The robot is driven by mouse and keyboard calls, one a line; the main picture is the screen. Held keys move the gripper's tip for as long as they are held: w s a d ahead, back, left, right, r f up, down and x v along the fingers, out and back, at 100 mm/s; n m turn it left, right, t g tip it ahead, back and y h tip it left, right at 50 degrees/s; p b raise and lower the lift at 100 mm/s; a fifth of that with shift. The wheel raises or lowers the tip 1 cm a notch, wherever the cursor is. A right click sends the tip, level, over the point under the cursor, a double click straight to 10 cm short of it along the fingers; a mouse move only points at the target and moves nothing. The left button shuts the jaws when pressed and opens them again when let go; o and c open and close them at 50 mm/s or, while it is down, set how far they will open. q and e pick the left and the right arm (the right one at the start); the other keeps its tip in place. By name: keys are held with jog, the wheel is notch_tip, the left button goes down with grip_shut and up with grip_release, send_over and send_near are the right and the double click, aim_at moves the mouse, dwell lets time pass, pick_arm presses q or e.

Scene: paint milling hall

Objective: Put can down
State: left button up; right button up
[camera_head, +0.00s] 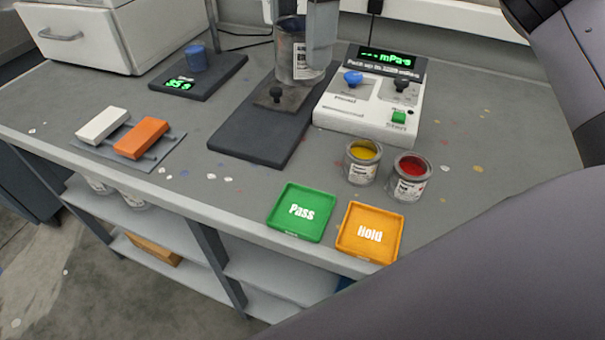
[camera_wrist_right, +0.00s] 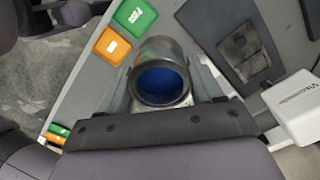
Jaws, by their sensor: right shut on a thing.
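A grey metal can (camera_head: 290,65) with a white label stands upright near the top of the head view. In the right wrist view the can (camera_wrist_right: 158,47) shows blue paint inside. My right gripper (camera_head: 303,46) is shut on it, with one light grey finger on each side. In the right wrist view my right gripper (camera_wrist_right: 163,82) has the can between its fingers. My left gripper is not in view.
A white instrument (camera_head: 335,122) with knobs stands right of the platform. Open yellow (camera_head: 361,170) and red (camera_head: 409,188) paint cans stand before it. Nearer are a green Pass tray (camera_head: 277,222) and an orange Hold tray (camera_head: 345,240). A scale (camera_head: 215,82) stands left.

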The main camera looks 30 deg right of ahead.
jog(key=s+a+n+b, duration=0.1)
jog(key=s+a+n, duration=0.2)
jog(key=s+n, duration=0.35)
jog(key=shift+n, duration=0.35)
jog(key=f+b, duration=0.1)
jog(key=f, duration=0.4)
jog(key=f+b, duration=0.1)
jog(key=f, duration=0.4)
jog(key=f+b, duration=0.1)
jog(key=f, duration=0.5)
jog(key=shift+w+d, duration=0.1)
jog(key=shift+w, duration=0.2)
jog(key=shift+f, duration=2.15)
jog(key=shift+f+b, duration=0.15)
jog(key=shift+b, duration=0.2)
jog(key=o, duration=1.2)
jog(key=shift+c, duration=0.2)
